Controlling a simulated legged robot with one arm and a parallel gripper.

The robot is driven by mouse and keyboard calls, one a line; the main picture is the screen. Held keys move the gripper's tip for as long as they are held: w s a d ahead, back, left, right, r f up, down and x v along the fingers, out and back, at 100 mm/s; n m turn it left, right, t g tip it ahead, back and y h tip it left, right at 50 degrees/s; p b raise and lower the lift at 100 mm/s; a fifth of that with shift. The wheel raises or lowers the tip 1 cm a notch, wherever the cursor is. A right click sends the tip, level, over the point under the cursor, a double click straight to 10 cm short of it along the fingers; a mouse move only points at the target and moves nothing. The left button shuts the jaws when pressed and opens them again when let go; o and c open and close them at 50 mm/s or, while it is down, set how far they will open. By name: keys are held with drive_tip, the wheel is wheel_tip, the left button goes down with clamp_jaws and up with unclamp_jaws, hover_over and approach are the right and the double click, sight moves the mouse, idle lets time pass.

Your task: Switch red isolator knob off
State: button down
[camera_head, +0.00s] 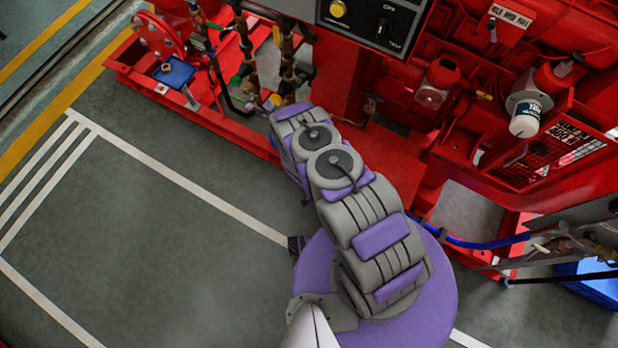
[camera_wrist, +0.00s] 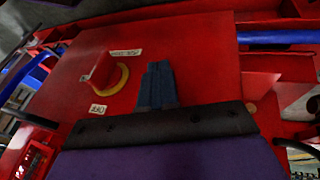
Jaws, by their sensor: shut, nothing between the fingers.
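In the wrist view, a red knob (camera_wrist: 103,70) stands out from a red panel (camera_wrist: 200,62). A yellow ring (camera_wrist: 122,80) shows around its right side. Small white labels sit above the knob (camera_wrist: 125,53) and below it (camera_wrist: 98,109). My gripper (camera_wrist: 158,72) is shut and empty, with its dark blue-grey fingers in front of the panel, right of the knob and apart from it in the picture. Contact with the panel cannot be told. In the head view my grey and purple arm reaches to the red machine. I cannot make out the knob or fingertips there.
A blue hose (camera_wrist: 278,37) runs at the right of the panel in the wrist view. In the head view, pipes and valves (camera_head: 287,60) stand near the arm's far end, below a control box (camera_head: 365,22). A white filter (camera_head: 527,118) is at right. The floor (camera_head: 160,250) at left is clear.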

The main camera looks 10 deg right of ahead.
drive_tip(key=w+a+r+n+y, duration=0.1)
drive_tip(key=w+a+r+y, duration=0.1)
drive_tip(key=w+a+r, duration=0.5)
drive_tip(key=w+a+r+t+y, duration=0.1)
drive_tip(key=w+a+r+y, duration=0.1)
drive_tip(key=a+r, duration=0.45)
drive_tip(key=w+a+r+n+y, duration=0.1)
drive_tip(key=w+a+r+y, duration=0.1)
drive_tip(key=w+a+r, duration=0.5)
drive_tip(key=s+r+n+y, duration=0.2)
drive_tip(key=s+r+y, duration=0.1)
drive_tip(key=r, duration=1.8)
drive_tip(key=s+d+r+n+g, duration=0.1)
drive_tip(key=s+d+r+n, duration=0.15)
drive_tip(key=s+r, duration=0.45)
drive_tip(key=s+d+r+n+g, duration=0.1)
drive_tip(key=s+d+r, duration=0.35)
drive_tip(key=r, duration=0.55)
drive_tip(key=s+d+r+g+h, duration=0.1)
drive_tip(key=s+d+r+h, duration=0.1)
drive_tip(key=s+d+r, duration=0.2)
drive_tip(key=s+d+r+h, duration=0.1)
drive_tip(key=s+d+r, duration=0.3)
drive_tip(key=s+d, duration=0.7)
drive_tip(key=s, duration=0.8)
drive_tip(key=shift+s+d+r+g+h, duration=0.15)
drive_tip(key=shift+d+r+g+h, duration=0.1)
drive_tip(key=shift+g+h, duration=0.15)
